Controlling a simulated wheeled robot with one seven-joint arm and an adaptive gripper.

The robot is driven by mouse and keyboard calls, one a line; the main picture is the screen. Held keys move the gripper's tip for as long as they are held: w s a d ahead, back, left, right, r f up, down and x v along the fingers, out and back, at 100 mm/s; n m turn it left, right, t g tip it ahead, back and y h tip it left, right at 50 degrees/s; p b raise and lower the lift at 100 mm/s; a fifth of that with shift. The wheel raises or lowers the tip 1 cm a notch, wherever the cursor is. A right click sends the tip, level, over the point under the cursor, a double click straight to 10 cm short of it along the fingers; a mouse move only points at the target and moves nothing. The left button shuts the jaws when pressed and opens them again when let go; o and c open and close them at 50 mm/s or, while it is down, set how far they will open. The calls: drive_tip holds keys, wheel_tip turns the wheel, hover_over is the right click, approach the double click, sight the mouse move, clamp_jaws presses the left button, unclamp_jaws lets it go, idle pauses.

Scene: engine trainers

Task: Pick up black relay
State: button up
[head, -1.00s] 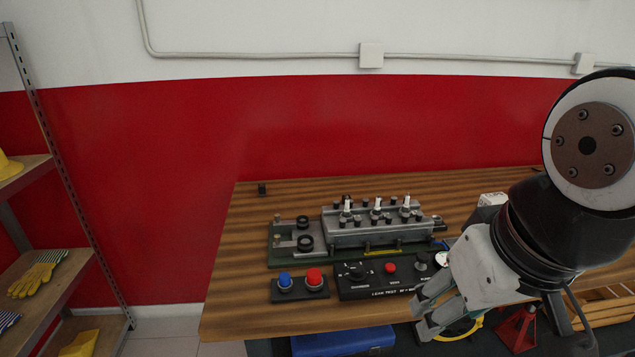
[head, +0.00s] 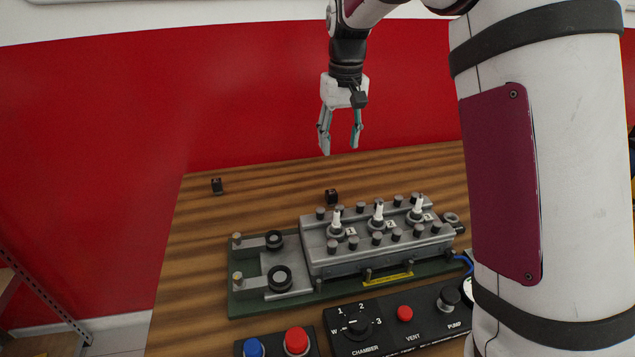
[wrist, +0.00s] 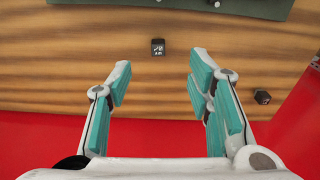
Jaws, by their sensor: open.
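Two small black relays lie on the wooden bench. One relay (head: 331,197) sits just behind the grey block; in the wrist view it is the relay (wrist: 158,47) with pale markings, lying in line with the gap between the fingers. The other relay (head: 216,186) is near the bench's back left; in the wrist view it is the relay (wrist: 262,97) right of the fingers. My gripper (head: 341,146) is open and empty, pointing down above the back of the bench. Its teal-padded fingers (wrist: 161,65) touch neither relay.
The grey block (head: 345,262) with white plugs and studs stands on a green base (head: 240,303) in front of the nearer relay. A control panel (head: 385,320) and red button (head: 296,341) are at the front. The red wall (head: 250,100) rises behind the bench.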

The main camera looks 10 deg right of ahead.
approach(331, 192)
drive_tip(key=shift+g, duration=0.3)
drive_tip(key=f, duration=0.4)
drive_tip(key=shift+w+a+f, duration=0.1)
drive_tip(key=shift+w+f, duration=0.05)
drive_tip(key=shift+w, duration=0.15)
drive_tip(key=shift+f, duration=3.15)
drive_tip(key=c, duration=1.1)
